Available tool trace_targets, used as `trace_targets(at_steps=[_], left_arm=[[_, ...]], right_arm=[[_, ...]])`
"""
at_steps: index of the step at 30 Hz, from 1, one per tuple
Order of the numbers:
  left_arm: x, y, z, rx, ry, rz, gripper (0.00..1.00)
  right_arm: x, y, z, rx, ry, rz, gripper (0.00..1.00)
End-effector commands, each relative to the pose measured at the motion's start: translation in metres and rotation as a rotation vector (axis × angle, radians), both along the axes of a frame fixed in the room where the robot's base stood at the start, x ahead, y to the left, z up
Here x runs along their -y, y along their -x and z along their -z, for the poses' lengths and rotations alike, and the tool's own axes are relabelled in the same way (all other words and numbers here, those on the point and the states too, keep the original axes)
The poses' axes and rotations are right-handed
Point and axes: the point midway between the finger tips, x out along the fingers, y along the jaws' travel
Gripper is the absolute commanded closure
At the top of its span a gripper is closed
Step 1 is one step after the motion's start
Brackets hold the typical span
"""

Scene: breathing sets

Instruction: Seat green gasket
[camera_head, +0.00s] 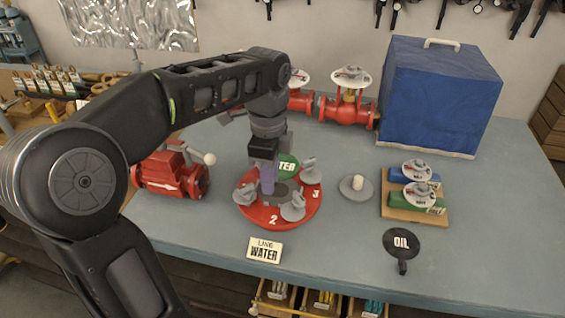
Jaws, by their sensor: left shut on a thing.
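The green gasket (288,166) is a flat green piece with white letters, of which "TER" shows. It is at the far side of a round red plate (272,220) marked 2 and 3, which bears several grey clamp-like knobs. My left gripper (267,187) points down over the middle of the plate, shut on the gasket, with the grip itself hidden. The gripper covers part of the gasket, and I cannot tell whether the gasket touches the plate. A card (265,249) reading "LINE WATER" stands in front. My right gripper is not in view.
A black "OIL" paddle (402,243) lies at the right. A grey round piece with a pale peg (356,187) and a wooden board (413,206) with valve parts are nearby. Red valves (170,173) and a blue covered box (437,97) stand at the left and back.

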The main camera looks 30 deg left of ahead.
Motion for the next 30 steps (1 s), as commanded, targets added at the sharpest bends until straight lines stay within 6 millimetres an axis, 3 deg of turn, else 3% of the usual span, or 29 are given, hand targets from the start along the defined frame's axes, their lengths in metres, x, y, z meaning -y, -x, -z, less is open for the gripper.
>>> trace_targets(at_steps=[14,30], left_arm=[[-0.001,0.0,0.005,-0.001,0.001,0.0,1.0],[-0.001,0.0,0.05,-0.001,0.001,-0.001,1.0]], right_arm=[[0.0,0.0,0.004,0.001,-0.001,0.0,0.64],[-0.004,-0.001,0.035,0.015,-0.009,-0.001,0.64]])
